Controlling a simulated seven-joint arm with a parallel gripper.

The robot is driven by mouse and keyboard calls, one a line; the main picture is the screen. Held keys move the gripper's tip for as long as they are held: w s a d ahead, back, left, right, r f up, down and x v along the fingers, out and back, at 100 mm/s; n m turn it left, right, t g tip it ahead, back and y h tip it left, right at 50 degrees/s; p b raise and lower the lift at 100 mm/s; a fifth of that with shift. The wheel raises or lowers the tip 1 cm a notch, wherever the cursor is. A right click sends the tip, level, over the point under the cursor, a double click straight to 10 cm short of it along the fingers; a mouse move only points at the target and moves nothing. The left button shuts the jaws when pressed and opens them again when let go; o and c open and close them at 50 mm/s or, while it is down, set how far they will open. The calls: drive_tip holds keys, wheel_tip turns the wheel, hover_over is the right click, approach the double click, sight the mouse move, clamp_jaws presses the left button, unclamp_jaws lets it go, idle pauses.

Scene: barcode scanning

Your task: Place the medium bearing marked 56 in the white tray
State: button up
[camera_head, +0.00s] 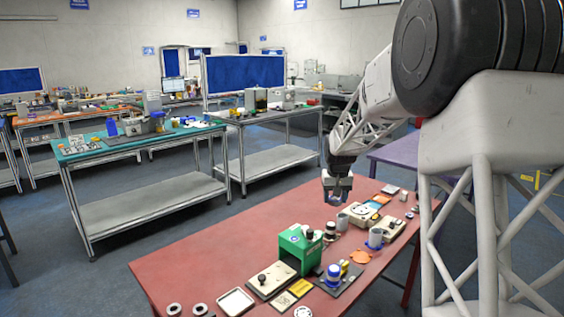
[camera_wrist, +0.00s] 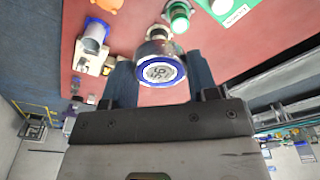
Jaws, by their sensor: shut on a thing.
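The medium bearing (camera_wrist: 160,71) is a metal ring with a blue band and a label reading 56, facing the wrist camera. My gripper (camera_wrist: 160,62) is shut on it, one finger on each side. In the head view my gripper (camera_head: 337,198) is above the far part of the red table, and the bearing is hard to make out there. The white tray (camera_head: 236,301), shallow with rounded corners, lies at the near left of the table, apart from my gripper. It looks empty.
The red table (camera_head: 190,262) also bears a green box-shaped device (camera_head: 299,248), a beige plate (camera_head: 271,281) and a blue-topped item (camera_head: 333,273). Round parts (camera_head: 173,309) lie left of the tray. Grey cups (camera_head: 376,238) and small parts stand below my gripper. The table's left part is clear.

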drive_tip(key=shift+w, duration=0.1)
drive_tip(key=w+a+f+m, duration=0.1)
drive_tip(key=w+a+f, duration=0.2)
drive_tip(key=w+f, duration=0.7)
drive_tip(key=m, duration=0.1)
approach(310, 227)
drive_tip(key=s+r, duration=0.3)
drive_tip(key=shift+a, duration=0.2)
drive_tip(key=shift+f, duration=0.1)
drive_tip(key=shift+f, duration=3)
drive_tip(key=shift+f, duration=1.85)
drive_tip(key=shift+f, duration=0.1)
